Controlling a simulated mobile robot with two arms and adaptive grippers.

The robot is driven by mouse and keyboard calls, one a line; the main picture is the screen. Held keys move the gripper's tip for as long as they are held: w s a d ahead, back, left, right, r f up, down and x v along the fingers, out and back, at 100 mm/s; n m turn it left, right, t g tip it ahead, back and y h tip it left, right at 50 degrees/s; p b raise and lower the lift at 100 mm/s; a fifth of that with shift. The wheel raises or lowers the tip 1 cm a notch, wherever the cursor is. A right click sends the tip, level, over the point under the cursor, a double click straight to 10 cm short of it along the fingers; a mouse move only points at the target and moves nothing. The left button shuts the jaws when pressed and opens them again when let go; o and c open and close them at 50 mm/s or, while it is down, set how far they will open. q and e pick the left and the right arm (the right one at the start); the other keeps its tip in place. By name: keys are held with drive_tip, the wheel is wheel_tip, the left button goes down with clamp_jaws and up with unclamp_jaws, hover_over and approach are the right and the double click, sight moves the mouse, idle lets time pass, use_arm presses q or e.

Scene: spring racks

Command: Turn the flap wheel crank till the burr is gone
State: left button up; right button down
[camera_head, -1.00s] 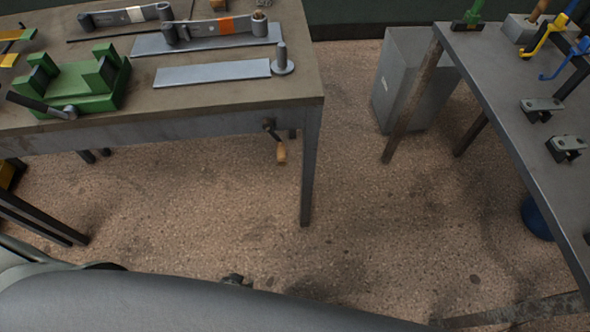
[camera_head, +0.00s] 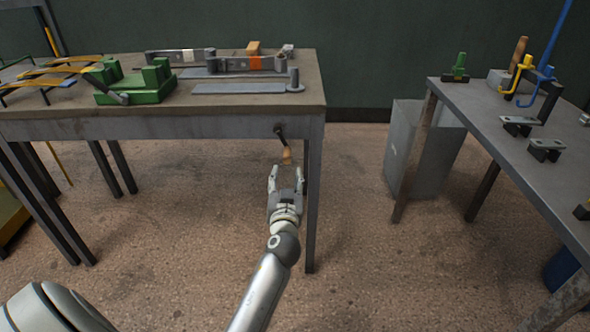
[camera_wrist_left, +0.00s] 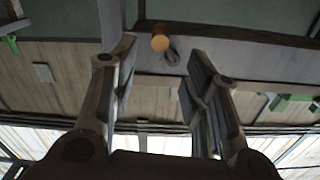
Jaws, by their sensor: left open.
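The crank has a dark arm (camera_head: 281,134) and a wooden handle (camera_head: 287,155). It hangs from the front apron of the left workbench, near its right leg. My left gripper (camera_head: 286,172) is open just below and in front of the handle, its fingers pointing up at it. In the left wrist view the round end of the handle (camera_wrist_left: 160,42) shows beyond and between the open fingertips (camera_wrist_left: 153,55), with nothing held. The flap wheel and the burr cannot be made out. My right gripper is not in view.
The left workbench (camera_head: 60,128) carries a green vise (camera_head: 135,90), flat metal strips (camera_head: 240,88) and spring parts. A grey bin (camera_head: 408,150) stands to the right. A second table (camera_head: 500,150) with hooks and clamps is at far right. Floor between is clear.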

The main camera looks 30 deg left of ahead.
sight(287, 164)
use_arm(q)
drive_tip(key=x, duration=0.9)
drive_tip(key=shift+d+f, duration=0.1)
drive_tip(key=shift+w+a, duration=0.35)
drive_tip(key=shift+w, duration=0.15)
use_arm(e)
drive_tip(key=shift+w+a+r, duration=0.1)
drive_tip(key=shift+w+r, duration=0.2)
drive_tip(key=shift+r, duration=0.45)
use_arm(q)
clamp_jaws()
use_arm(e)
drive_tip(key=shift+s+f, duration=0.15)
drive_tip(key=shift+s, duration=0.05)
